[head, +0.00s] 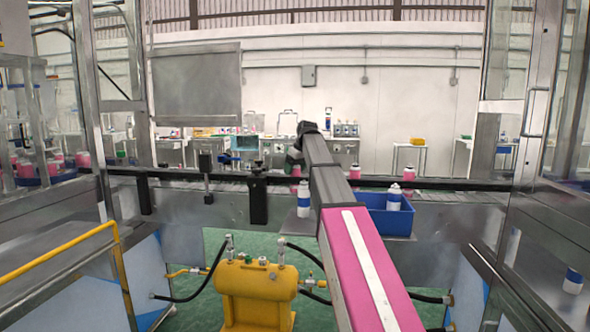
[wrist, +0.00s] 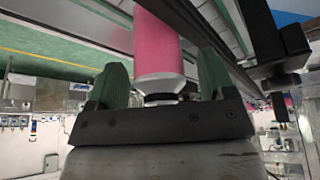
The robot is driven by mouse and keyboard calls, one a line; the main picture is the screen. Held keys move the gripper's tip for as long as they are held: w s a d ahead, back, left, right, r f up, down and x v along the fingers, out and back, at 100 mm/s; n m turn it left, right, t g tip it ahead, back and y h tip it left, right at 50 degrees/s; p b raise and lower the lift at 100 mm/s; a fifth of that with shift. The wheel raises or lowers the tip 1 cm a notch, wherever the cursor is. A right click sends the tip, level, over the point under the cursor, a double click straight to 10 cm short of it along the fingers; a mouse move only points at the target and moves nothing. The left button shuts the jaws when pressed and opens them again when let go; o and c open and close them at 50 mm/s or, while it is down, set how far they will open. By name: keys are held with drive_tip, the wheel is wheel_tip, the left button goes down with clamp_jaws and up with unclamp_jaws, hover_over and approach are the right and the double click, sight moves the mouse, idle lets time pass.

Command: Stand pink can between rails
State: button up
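A pink can (wrist: 160,45) with a white shoulder shows in the wrist view between the two green fingers of my gripper (wrist: 160,80). Its narrow top end points towards my palm. A thin gap shows between the can and the right finger, so the gripper looks open around it. A dark rail (wrist: 190,22) runs close beside the can. In the head view my gripper (head: 295,156) is over the conveyor, partly hidden by my arm. A pink can (head: 296,187) shows below it. The long dark front rail (head: 230,178) crosses the view; the can's base is hidden.
Another pink can (head: 354,172) stands on the line right of my arm. A blue bin (head: 372,212) holding a white can (head: 394,197) is in front of the conveyor. A white can with a blue band (head: 304,200) stands left of it. Dark brackets (head: 258,200) hang on the front rail.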

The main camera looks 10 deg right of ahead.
drive_tip(key=shift+r, duration=0.1)
drive_tip(key=v, duration=1)
drive_tip(key=shift+r, duration=0.3)
drive_tip(key=shift+s, duration=0.2)
